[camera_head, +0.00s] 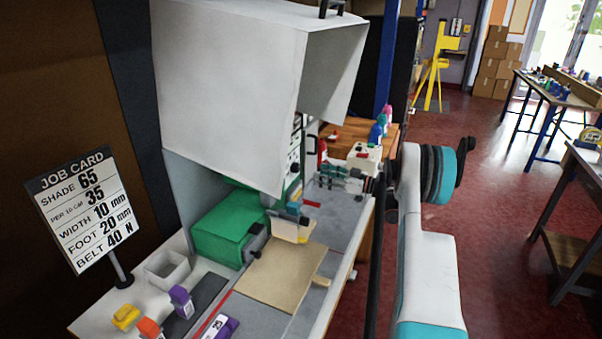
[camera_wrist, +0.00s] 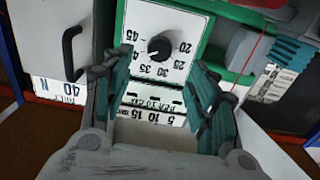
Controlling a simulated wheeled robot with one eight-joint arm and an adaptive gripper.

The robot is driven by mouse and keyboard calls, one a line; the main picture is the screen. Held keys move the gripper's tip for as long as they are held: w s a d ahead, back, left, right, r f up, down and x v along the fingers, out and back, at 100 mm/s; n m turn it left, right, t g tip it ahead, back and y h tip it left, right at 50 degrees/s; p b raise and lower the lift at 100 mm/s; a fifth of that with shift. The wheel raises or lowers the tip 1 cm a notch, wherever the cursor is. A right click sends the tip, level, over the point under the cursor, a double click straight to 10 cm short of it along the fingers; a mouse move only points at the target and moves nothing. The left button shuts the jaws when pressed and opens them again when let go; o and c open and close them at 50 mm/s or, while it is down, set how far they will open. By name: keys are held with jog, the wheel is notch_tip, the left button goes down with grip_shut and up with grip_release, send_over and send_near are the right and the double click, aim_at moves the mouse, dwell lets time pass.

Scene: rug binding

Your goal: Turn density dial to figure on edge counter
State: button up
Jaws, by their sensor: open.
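The density dial is a black knob (camera_wrist: 159,47) on a white plate (camera_wrist: 165,20) in the wrist view. Figures 20 to 45 run around it; its tip seems to point lower left, near 35 to 40. Below it, a scale marked 5, 10, 15 (camera_wrist: 152,117) with a "PER 10 CM" label shows upside down, partly hidden; its reading is unclear. My gripper (camera_wrist: 160,70) is open, its teal fingers on either side of the plate's lower part, with nothing between them gripped. The job card (camera_head: 85,210) in the head view reads PER 10 CM 35.
A large white hood (camera_head: 230,90) overhangs the machine in the head view. A green housing (camera_head: 222,228) and a tan board (camera_head: 280,275) are below it. In the wrist view, a black handle (camera_wrist: 70,50) is at left and a grey part (camera_wrist: 245,50) at right.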

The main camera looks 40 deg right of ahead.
aim_at(298, 169)
jog(key=b+x, duration=0.2)
jog(key=x, duration=0.7)
jog(key=c, duration=1.1)
